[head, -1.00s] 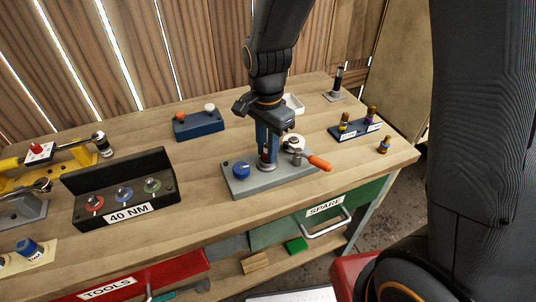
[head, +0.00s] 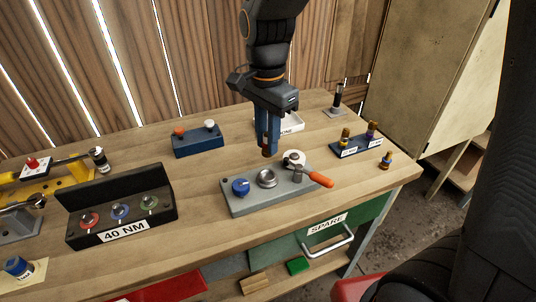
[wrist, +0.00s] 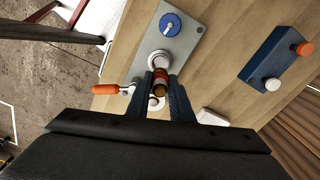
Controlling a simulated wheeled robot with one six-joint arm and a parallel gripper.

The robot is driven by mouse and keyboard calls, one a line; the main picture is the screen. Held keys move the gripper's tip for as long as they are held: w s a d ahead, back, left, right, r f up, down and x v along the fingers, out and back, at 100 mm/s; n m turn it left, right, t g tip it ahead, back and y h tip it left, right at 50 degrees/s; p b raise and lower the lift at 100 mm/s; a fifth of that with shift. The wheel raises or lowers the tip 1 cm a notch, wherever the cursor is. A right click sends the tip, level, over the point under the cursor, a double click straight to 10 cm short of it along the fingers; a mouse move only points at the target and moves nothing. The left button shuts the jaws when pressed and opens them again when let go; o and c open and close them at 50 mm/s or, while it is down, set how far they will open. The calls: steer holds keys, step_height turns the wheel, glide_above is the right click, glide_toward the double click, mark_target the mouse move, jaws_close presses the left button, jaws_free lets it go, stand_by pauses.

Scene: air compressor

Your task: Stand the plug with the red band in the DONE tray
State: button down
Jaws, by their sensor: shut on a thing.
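My gripper (head: 268,143) is shut on a small brass-brown plug (head: 267,152) and holds it above the grey fixture's round socket (head: 267,178). In the wrist view the plug (wrist: 161,76) shows a reddish band between the fingertips (wrist: 162,88).
The grey fixture (head: 240,206) carries a blue knob (head: 241,187) and an orange-handled lever (head: 320,179). A blue block (head: 198,143) stands behind left. A blue rack (head: 357,148) with banded plugs and a lone plug (head: 386,160) are right. A black 40 NM box (head: 120,210) is left.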

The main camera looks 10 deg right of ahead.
steer(key=shift+r, duration=0.8)
steer(key=shift+f, duration=0.1)
steer(key=shift+f+b, duration=1.1)
steer(key=shift+f, duration=1.5)
